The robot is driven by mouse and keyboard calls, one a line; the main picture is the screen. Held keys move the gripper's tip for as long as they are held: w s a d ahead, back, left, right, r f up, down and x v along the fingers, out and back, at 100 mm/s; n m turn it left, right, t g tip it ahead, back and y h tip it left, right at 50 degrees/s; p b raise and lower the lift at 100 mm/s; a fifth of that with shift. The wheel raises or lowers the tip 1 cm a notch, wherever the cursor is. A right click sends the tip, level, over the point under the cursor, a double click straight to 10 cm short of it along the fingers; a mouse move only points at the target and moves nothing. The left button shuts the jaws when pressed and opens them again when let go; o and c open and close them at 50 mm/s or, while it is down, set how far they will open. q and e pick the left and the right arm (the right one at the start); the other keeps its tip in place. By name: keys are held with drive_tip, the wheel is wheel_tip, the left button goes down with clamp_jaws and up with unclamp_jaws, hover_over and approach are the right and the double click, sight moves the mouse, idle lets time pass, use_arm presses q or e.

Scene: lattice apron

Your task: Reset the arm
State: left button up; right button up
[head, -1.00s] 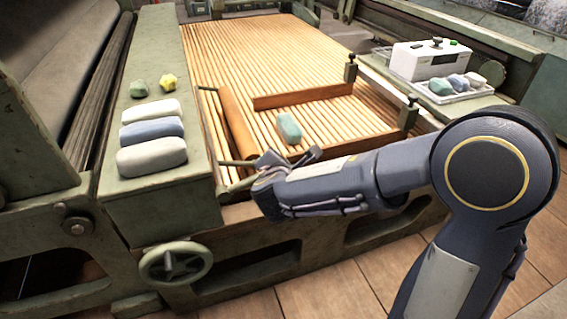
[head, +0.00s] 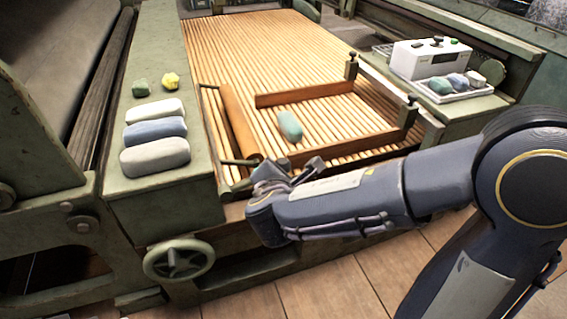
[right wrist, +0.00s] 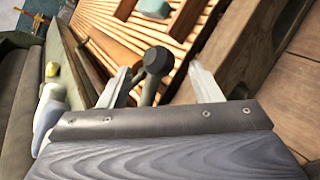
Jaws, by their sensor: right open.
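My right gripper (head: 290,170) is at the near edge of the slatted apron (head: 270,55) in the head view. Its jaws are open. In the right wrist view, a lever with a dark round knob (right wrist: 155,60) stands between the two spread fingers, with a gap on both sides. In the head view my gripper hides most of that spot. A brown swinging board (head: 238,120) lies along the left side of the slats, with a short rod (head: 238,162) at its near end. A teal block (head: 290,125) lies on the slats between brown boards. My left gripper is out of view.
A green ledge at the left holds white, blue and grey rounded bars (head: 155,132) and green and yellow lumps (head: 170,80). A handwheel (head: 179,260) is below. At the right stand a white box (head: 425,60) and a tray (head: 460,95) of small pieces.

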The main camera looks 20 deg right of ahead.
drive_tip(key=shift+s+a+r, duration=0.1)
drive_tip(key=shift+s+r, duration=0.05)
drive_tip(key=shift+s, duration=0.2)
drive_tip(key=s+d+f+m+g, duration=0.2)
drive_tip(key=s+d+m+g, duration=0.3)
drive_tip(key=d, duration=0.3)
drive_tip(key=s+d+f+m+g+y, duration=0.1)
drive_tip(key=s+f+m+g+y, duration=0.1)
drive_tip(key=s+m, duration=0.5)
drive_tip(key=s+d+f+m+g+y, duration=0.1)
drive_tip(key=s+m+y, duration=0.1)
drive_tip(key=s+m, duration=0.45)
drive_tip(key=s+a+r+m+t+y, duration=0.2)
drive_tip(key=s+a+m+y, duration=0.15)
drive_tip(key=m, duration=0.25)
wheel_tip(320, 180, up, 32)
drive_tip(key=a+y+p, duration=0.1)
drive_tip(key=p, duration=3.1)
